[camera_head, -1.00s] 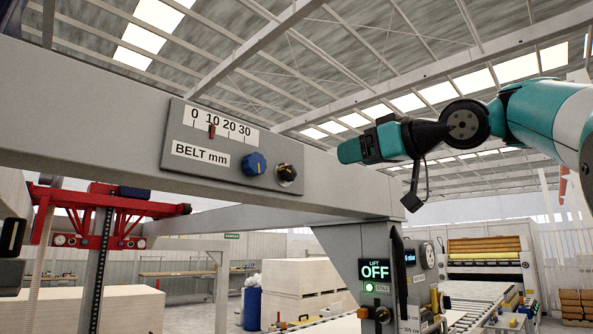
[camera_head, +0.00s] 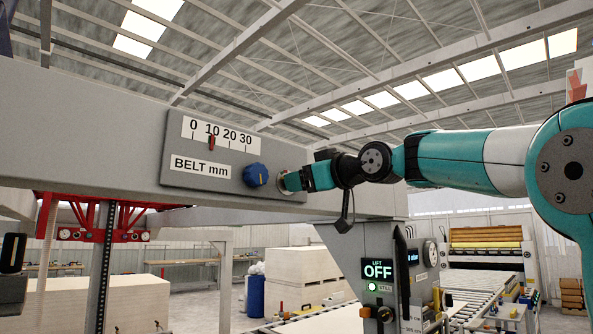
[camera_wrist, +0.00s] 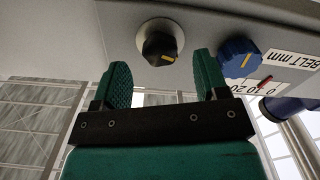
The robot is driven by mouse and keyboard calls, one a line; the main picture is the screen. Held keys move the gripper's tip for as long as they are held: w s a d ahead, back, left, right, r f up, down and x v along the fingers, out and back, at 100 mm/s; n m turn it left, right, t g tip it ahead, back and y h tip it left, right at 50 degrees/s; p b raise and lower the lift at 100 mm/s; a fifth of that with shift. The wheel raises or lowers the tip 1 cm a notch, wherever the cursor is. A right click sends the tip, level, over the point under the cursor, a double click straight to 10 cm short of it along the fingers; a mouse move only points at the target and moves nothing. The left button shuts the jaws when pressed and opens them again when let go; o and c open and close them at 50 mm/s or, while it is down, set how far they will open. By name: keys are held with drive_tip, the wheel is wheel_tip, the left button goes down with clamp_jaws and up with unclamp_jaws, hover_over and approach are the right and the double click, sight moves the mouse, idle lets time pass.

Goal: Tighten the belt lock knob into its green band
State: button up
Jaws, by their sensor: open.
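The black lock knob (camera_wrist: 160,46) with a yellow pointer line sits on a pale round plate (camera_wrist: 146,29) on the belt panel, seen in the wrist view. In the head view my gripper hides most of it. My gripper (camera_wrist: 162,72) is open and empty, its two green fingers spread to either side of the knob's line. The knob appears just beyond the fingertips; I cannot tell whether they touch it. In the head view my gripper (camera_head: 288,182) is right at the panel. I cannot make out a green band around the knob.
A blue knob (camera_head: 256,175) is close beside the gripper, and it also shows in the wrist view (camera_wrist: 239,59). The belt scale (camera_head: 220,134) has its red pointer near 10. A lift box (camera_head: 377,270) reading OFF stands below right.

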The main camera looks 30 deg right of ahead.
drive_tip(key=shift+p+x, duration=0.45)
drive_tip(key=shift+x, duration=1)
drive_tip(key=shift+c, duration=0.4)
drive_tip(key=c, duration=0.8)
drive_tip(key=m+b, duration=0.1)
drive_tip(key=m, duration=0.4)
drive_tip(key=shift+c, duration=0.2)
drive_tip(key=o, duration=0.9)
